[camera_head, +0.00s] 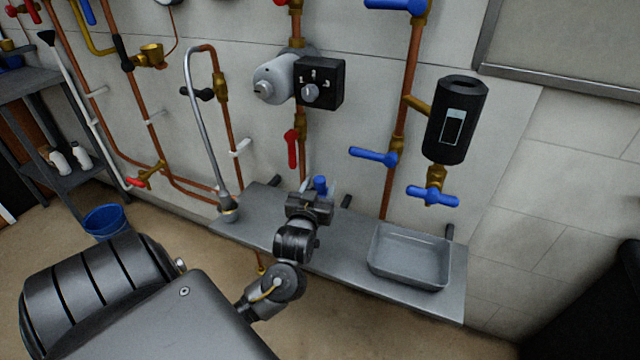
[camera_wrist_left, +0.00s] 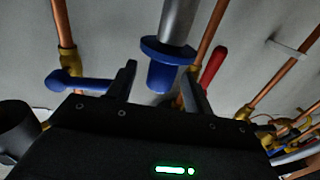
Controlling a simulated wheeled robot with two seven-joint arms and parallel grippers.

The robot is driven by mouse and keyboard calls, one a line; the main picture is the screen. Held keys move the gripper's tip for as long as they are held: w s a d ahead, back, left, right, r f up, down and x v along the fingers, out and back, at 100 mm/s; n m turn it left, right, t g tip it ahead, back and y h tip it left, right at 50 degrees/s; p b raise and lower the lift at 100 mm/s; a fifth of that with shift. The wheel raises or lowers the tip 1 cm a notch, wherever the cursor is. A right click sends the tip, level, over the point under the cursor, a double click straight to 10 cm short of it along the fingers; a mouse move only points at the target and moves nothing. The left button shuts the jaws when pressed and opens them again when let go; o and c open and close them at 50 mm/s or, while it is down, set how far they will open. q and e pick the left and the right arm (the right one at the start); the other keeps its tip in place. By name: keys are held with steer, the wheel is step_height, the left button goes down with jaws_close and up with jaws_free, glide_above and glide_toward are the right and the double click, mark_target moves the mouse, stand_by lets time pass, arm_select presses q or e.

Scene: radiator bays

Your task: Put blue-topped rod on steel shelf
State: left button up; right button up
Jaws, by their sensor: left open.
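The blue-topped rod shows in the head view as a small blue top (camera_head: 320,184) just above my left gripper. In the left wrist view its blue cap and collar (camera_wrist_left: 162,72) lie between the two fingers, with the grey shaft running up to the picture's top edge. My left gripper (camera_head: 312,200) is open around the rod; it also shows in the left wrist view (camera_wrist_left: 160,88). I cannot tell whether a finger touches it. The steel shelf (camera_head: 350,232) runs along the wall behind and below the gripper. The rod's lower end is hidden. My right gripper is out of view.
A grey tray (camera_head: 410,258) sits on the shelf's right part. A curved grey spout (camera_head: 205,130) rises at its left end. Valves with a red handle (camera_head: 291,148) and a blue handle (camera_head: 373,156) are on the wall pipes above. A blue bucket (camera_head: 107,221) stands at left.

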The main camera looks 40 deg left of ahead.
arm_select(q)
steer(key=v, duration=1)
steer(key=shift+p, duration=0.4)
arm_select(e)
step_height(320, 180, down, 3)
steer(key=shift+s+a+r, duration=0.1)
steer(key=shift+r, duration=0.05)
arm_select(q)
steer(key=shift+s, duration=0.1)
